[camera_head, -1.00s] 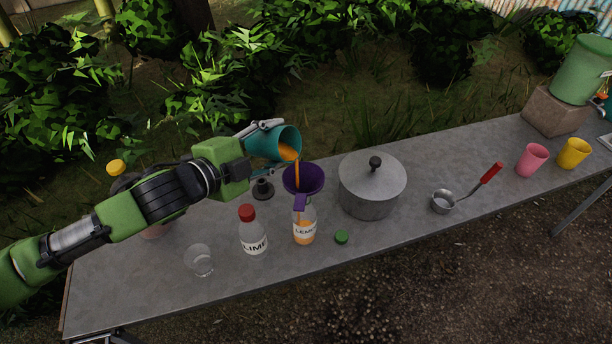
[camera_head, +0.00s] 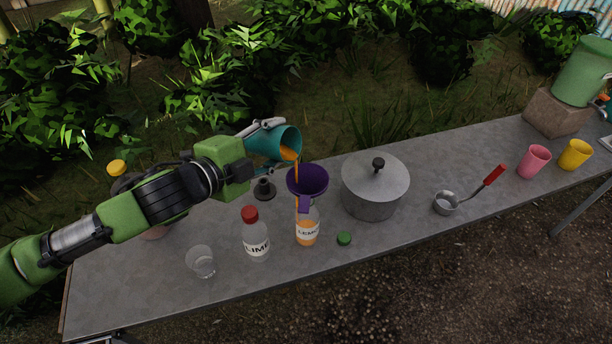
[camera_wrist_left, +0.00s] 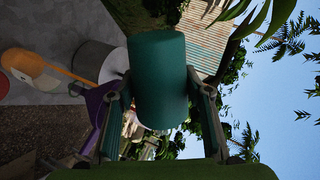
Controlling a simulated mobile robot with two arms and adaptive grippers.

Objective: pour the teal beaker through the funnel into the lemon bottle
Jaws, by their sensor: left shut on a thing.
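My left gripper (camera_head: 268,127) is shut on the teal beaker (camera_head: 268,144), tilted with its mouth down to the right. The beaker (camera_wrist_left: 158,80) also fills the middle of the left wrist view, between the fingers. An orange stream (camera_head: 296,172) falls from its lip at the left side of the purple funnel (camera_head: 312,178). I cannot tell whether all of it enters the funnel. The funnel stands over the clear lemon bottle (camera_head: 308,226), which has orange liquid inside. My right gripper is not in view.
The lime bottle (camera_head: 256,240) with its red cap and a clear cup (camera_head: 202,262) stand left of the lemon bottle. A green cap (camera_head: 344,239) and a lidded pot (camera_head: 374,190) are to its right. A ladle (camera_head: 447,205) and pink and yellow cups stand farther right.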

